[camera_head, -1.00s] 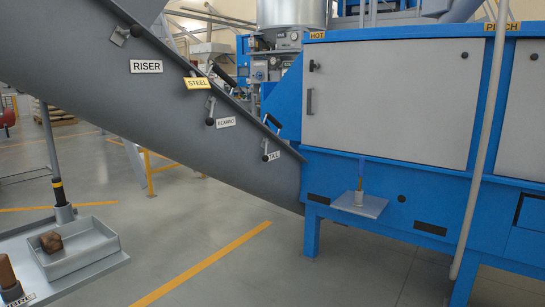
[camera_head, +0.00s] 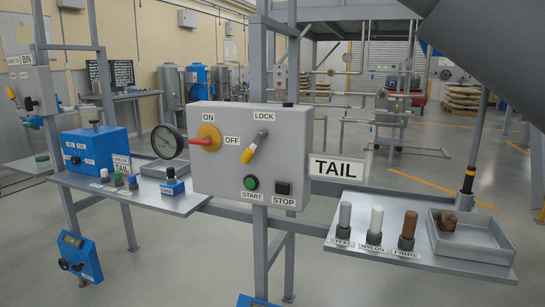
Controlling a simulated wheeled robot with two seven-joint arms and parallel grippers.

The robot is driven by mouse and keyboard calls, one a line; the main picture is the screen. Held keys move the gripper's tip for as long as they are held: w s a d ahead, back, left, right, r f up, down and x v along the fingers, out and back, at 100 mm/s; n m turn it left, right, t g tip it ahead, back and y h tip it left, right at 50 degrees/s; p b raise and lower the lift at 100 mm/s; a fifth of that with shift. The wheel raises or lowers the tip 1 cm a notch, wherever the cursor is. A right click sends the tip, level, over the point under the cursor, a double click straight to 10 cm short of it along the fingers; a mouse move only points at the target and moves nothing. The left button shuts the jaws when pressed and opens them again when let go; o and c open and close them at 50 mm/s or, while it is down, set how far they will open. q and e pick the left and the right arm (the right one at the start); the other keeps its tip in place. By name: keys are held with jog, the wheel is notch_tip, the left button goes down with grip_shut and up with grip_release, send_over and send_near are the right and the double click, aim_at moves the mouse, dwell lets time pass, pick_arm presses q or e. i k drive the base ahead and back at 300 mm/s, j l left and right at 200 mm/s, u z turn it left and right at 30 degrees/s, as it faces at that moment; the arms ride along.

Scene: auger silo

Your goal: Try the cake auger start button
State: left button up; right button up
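A grey control box (camera_head: 225,160) stands on a frame in the middle of the head view, with a TAIL sign (camera_head: 337,167) at its right. Its green start button (camera_head: 251,183) sits low on the front face, labelled START. The black stop button (camera_head: 283,188) is to its right. Above are a red-handled rotary switch (camera_head: 209,138) on a yellow disc, between ON and OFF labels, its handle pointing left, and a yellow-tipped lever (camera_head: 248,155) under LOCK, slanting down left. Neither of my grippers is in view.
A right shelf (camera_head: 345,246) holds steel, nylon and fibre rods and a tray (camera_head: 490,250) with a brown lump. A big grey tube (camera_head: 490,40) slants across upper right.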

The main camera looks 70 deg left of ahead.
aim_at(250, 183)
jog(key=u, duration=2.25)
